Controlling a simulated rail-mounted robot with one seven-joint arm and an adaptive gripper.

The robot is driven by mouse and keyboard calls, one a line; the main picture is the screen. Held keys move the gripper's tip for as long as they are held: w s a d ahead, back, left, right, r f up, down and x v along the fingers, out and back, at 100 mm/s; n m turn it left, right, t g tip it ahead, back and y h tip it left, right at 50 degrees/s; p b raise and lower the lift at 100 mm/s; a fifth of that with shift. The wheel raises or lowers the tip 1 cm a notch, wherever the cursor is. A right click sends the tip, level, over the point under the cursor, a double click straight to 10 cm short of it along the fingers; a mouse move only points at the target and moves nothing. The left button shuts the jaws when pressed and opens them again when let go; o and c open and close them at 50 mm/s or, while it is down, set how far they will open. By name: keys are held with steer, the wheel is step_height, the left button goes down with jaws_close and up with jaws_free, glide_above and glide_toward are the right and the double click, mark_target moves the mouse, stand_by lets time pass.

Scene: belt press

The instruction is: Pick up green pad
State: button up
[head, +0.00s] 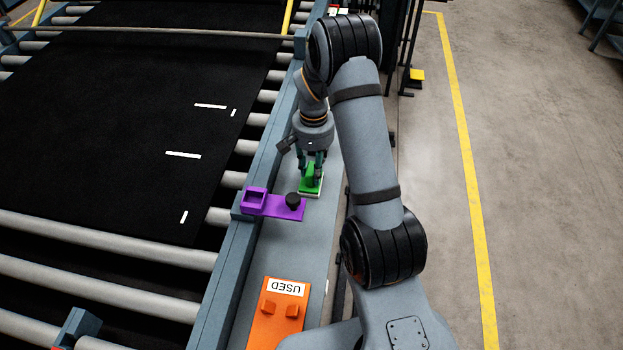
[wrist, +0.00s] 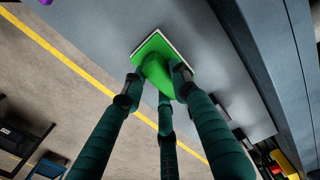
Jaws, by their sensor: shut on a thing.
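The green pad (head: 311,178) has a pale underside and is at the grey ledge along the belt, just beyond the purple holder. It also shows in the wrist view (wrist: 152,47), with a green raised grip on top. My gripper (head: 312,164) comes down on it from above. In the wrist view its dark teal fingers (wrist: 158,80) close around the raised grip. I cannot tell whether the pad touches the ledge or is slightly above it.
A purple holder (head: 254,201) with a square pocket sits close by, and a black round knob (head: 292,200) is on it. An orange plate (head: 275,325) marked USED lies nearer on the ledge (head: 290,245). The black belt (head: 130,130) runs at left.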

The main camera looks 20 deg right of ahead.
jaws_close()
steer(key=shift+r, duration=0.1)
steer(key=shift+r, duration=0.25)
steer(key=r+b, duration=0.2)
steer(key=r, duration=0.1)
steer(key=shift+s+d+r, duration=0.2)
steer(key=shift+d+r, duration=0.1)
steer(key=shift+d, duration=0.1)
steer(key=s+d+r+b, duration=0.3)
steer(key=s+d+r, duration=0.3)
steer(key=s+d, duration=0.1)
steer(key=shift+s+d+r, duration=0.15)
steer(key=shift+d+r, duration=0.2)
steer(key=shift+d, duration=0.25)
steer(key=o, duration=0.5)
jaws_free()
steer(key=c, duration=0.4)
